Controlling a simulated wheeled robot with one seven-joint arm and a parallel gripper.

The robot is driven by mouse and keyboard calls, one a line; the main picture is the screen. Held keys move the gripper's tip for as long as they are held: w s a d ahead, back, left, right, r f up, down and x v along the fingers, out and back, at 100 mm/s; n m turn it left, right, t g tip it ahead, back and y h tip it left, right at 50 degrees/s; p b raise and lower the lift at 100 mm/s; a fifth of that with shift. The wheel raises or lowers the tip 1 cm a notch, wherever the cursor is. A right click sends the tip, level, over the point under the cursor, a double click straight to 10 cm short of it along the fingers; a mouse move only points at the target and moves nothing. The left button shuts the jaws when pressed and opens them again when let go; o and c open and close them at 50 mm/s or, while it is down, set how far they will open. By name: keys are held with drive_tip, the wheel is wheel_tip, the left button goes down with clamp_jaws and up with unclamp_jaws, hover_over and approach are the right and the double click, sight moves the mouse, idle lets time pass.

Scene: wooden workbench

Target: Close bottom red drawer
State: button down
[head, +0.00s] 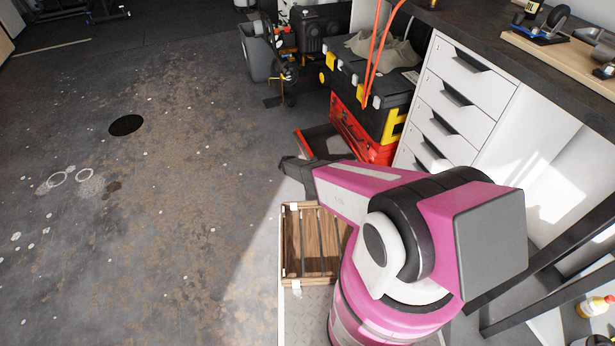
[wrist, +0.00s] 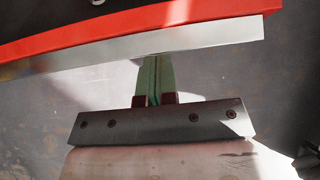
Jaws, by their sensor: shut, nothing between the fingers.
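The red tool chest (head: 357,133) stands beside the white cabinet in the head view. Its bottom red drawer (head: 303,143) is pulled out toward the left, with its dark inside showing. My gripper (head: 285,163) is at the near side of the open drawer, low down; its fingers are hard to make out there. In the wrist view, the two greenish fingers of my gripper (wrist: 155,62) are pressed together with nothing between them. Their tips meet the lower edge of a grey metal strip below the drawer's red edge (wrist: 150,22). I cannot tell whether they touch it.
A black and yellow toolbox (head: 375,85) sits on the red chest. A white drawer cabinet (head: 455,95) stands to the right. A wooden slatted crate (head: 284,245) is close below my arm. The floor (head: 170,200) to the left is open.

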idle(0.3)
drive_tip(key=w+d, duration=0.2)
drive_tip(key=d, duration=0.4)
drive_tip(key=w+d, duration=0.2)
drive_tip(key=d, duration=0.4)
drive_tip(key=w+d, duration=0.2)
drive_tip(key=d, duration=0.4)
drive_tip(key=shift+d, duration=0.2)
